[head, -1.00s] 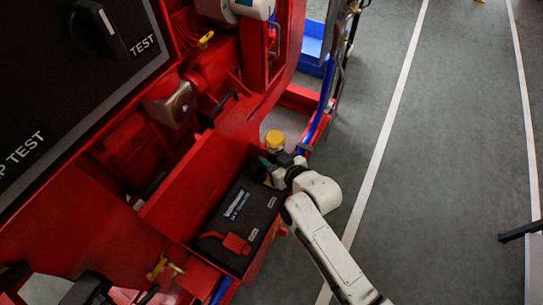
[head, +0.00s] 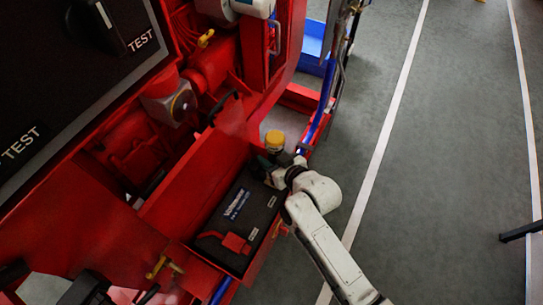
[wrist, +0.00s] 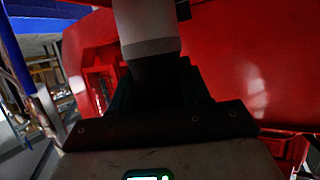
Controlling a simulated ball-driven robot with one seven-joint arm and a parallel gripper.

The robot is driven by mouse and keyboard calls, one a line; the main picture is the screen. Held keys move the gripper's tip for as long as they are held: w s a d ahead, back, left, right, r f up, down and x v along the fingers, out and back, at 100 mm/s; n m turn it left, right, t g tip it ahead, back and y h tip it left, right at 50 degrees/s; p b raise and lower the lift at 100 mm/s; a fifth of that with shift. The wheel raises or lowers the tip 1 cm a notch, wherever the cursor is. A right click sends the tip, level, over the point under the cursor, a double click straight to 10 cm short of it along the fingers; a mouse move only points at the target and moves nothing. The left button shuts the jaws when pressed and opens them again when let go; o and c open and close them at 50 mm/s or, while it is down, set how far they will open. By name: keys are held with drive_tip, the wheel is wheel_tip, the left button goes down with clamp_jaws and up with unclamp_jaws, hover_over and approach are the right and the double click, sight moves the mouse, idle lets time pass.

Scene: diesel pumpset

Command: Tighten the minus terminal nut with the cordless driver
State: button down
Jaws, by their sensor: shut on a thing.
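The black battery (head: 233,225) sits in a red tray in the head view, with a white-lettered label on top. A red terminal cover (head: 236,243) is on its near end. My gripper (head: 273,172) is over the battery's far end and is shut on the cordless driver. In the head view only a little dark teal of the driver shows. In the wrist view the dark driver (wrist: 160,90) fills the middle, with a grey cylindrical part above it and a lit green display at the bottom edge. The minus terminal nut is hidden; contact with the driver cannot be told.
The red tray wall (head: 190,190) and pumpset frame lie to the left. A brass-coloured valve (head: 163,266) is at the near left. Open grey floor (head: 440,170) with white lines is to the right.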

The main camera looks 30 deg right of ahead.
drive_tip(key=shift+s+f, duration=0.1)
drive_tip(key=shift+r+p, duration=2.4)
drive_tip(key=shift+r, duration=0.3)
